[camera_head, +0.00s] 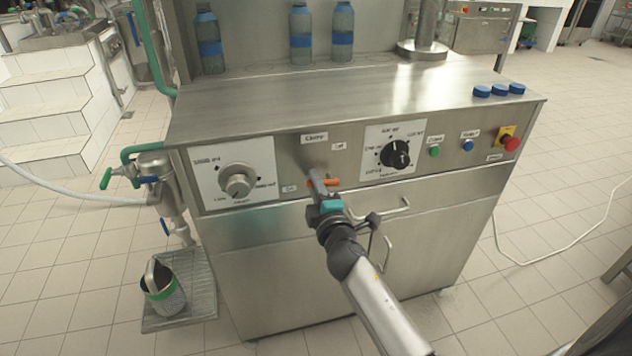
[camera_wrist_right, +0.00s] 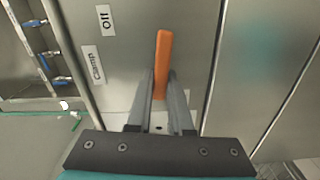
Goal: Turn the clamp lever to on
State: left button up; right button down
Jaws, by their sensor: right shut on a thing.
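The orange clamp lever (camera_head: 332,183) lies roughly level on the front panel of the steel machine. The "On" label (camera_head: 289,189) is to its left and the "Off" label (camera_head: 339,146) above it. My right gripper (camera_head: 318,180) is shut on the lever and hides part of it. In the right wrist view, the lever (camera_wrist_right: 164,48) sits between the fingers of the gripper (camera_wrist_right: 161,77) and sticks out past their tips. The "Off" label (camera_wrist_right: 105,20) and "Clamp" label (camera_wrist_right: 92,65) show beside it. My left gripper is not in view.
A large knob (camera_head: 238,182) is left of the lever and a black selector (camera_head: 395,154) is right of it. Buttons and a red emergency stop (camera_head: 511,143) are farther right. Door handles (camera_head: 385,211) stick out below. Bottles (camera_head: 302,35) and blue caps (camera_head: 499,90) stand on top.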

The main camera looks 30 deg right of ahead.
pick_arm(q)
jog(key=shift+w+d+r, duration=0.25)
pick_arm(e)
jog(key=shift+f+n, duration=0.35)
jog(key=shift+n, duration=0.35)
jog(key=c, duration=0.8)
grip_release()
pick_arm(q)
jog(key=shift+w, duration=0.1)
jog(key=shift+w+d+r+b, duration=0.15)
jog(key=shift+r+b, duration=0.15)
jog(key=shift+b, duration=0.05)
pick_arm(e)
jog(key=v, duration=1.5)
jog(key=shift+s, duration=0.15)
